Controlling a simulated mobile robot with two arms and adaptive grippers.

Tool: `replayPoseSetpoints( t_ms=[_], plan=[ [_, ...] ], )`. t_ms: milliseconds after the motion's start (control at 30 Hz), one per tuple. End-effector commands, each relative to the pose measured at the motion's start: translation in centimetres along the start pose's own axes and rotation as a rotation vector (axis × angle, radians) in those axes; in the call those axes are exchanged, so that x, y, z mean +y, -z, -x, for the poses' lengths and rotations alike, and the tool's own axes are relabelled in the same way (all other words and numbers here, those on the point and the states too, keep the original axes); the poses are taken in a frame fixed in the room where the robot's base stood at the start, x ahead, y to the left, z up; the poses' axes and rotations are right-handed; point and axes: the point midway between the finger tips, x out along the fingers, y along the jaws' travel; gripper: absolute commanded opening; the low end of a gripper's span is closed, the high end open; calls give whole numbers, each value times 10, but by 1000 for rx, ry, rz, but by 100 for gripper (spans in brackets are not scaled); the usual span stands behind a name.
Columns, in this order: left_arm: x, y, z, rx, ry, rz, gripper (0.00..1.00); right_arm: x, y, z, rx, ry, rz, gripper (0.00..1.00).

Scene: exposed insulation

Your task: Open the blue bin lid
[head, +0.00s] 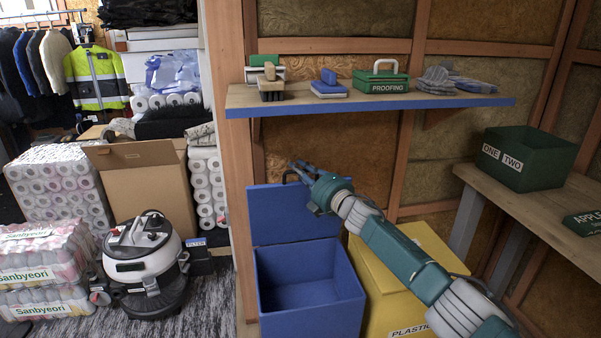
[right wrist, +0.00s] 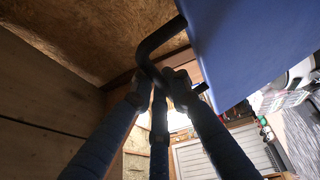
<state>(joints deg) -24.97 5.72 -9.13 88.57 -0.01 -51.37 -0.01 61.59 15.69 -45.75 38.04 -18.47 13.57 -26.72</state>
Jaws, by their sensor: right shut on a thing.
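The blue bin (head: 308,285) stands on the floor below the shelf, and its empty inside shows. Its blue lid (head: 285,214) stands raised, roughly upright, at the back of the bin. My right gripper (head: 302,170) is at the top edge of the lid. In the right wrist view, its fingers (right wrist: 160,92) are closed around the black handle (right wrist: 163,38) on the blue lid (right wrist: 250,45). The arm hides part of the lid's right side. My left gripper is not in view.
A yellow bin (head: 375,300) marked PLASTIC stands right beside the blue one, partly behind my arm. A blue-edged shelf (head: 370,104) hangs above the lid. A vacuum cleaner (head: 145,262) stands at left. A wooden table (head: 535,205) is at right.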

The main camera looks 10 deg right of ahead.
Motion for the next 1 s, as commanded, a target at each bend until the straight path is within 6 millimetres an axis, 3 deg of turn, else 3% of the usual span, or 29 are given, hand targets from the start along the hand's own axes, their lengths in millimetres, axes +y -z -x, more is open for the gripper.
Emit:
replayPoseSetpoints(
  t_ms=[233, 267, 333, 367, 733, 1000],
  plan=[
    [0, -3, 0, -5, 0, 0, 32, -2, 0, 0, -2, 3, 3, 0],
    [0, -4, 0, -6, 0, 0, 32, -2, 0, 0, -2, 3, 3, 19],
    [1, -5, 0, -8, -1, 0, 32, -2, 0, 0, -1, 3, 3, 33],
    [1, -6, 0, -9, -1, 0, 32, -2, 0, 0, -1, 3, 3, 34],
    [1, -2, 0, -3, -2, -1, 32, -1, -1, 3, 0, 1, 2, 34],
    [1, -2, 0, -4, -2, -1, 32, -2, -2, 28, -1, 2, 4, 34]
  ],
)
